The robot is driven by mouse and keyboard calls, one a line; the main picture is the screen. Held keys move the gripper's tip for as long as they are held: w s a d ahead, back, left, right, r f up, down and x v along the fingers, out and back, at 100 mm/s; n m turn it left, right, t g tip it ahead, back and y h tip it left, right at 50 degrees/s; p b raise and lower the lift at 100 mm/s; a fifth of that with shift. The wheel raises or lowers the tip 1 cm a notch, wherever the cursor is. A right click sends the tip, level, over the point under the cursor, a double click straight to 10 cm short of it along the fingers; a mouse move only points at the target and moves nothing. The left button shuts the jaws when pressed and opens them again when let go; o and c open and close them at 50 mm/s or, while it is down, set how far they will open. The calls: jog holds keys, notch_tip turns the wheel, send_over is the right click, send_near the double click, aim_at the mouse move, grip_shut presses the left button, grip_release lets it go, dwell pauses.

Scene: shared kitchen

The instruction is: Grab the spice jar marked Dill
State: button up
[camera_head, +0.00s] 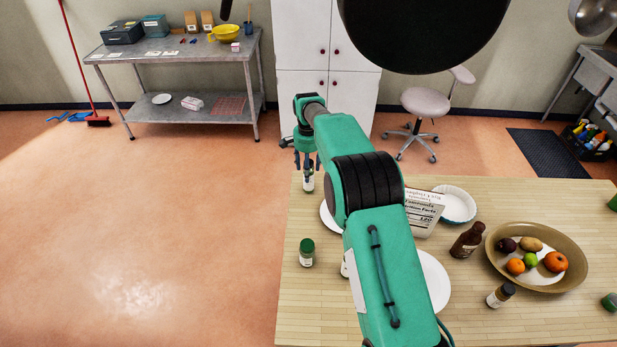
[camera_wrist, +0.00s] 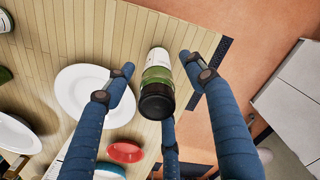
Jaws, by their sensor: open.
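A small spice jar (camera_head: 308,182) with a white lower part stands at the table's far left corner, right below my gripper (camera_head: 307,162). In the wrist view the same jar (camera_wrist: 157,78) shows a pale body, a green band and a dark top facing the camera. My gripper's blue fingers (camera_wrist: 156,70) are open and spread around it, with visible gaps at the sides. Another jar with a green lid (camera_head: 307,247) stands nearer on the left edge of the table. I cannot read the word Dill on any jar.
The wooden table (camera_head: 315,310) also bears a white plate (camera_head: 434,280), a printed box (camera_head: 424,212), a brown bottle (camera_head: 467,240), a dark-lidded jar (camera_head: 500,295) and a fruit bowl (camera_head: 500,262). In the wrist view a white plate (camera_wrist: 75,88) lies close beside the jar.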

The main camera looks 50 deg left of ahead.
jog(key=shift+f, duration=0.35)
jog(key=shift+d+f, duration=0.2)
jog(key=shift+f, duration=2.35)
jog(key=shift+c, duration=0.5)
grip_shut()
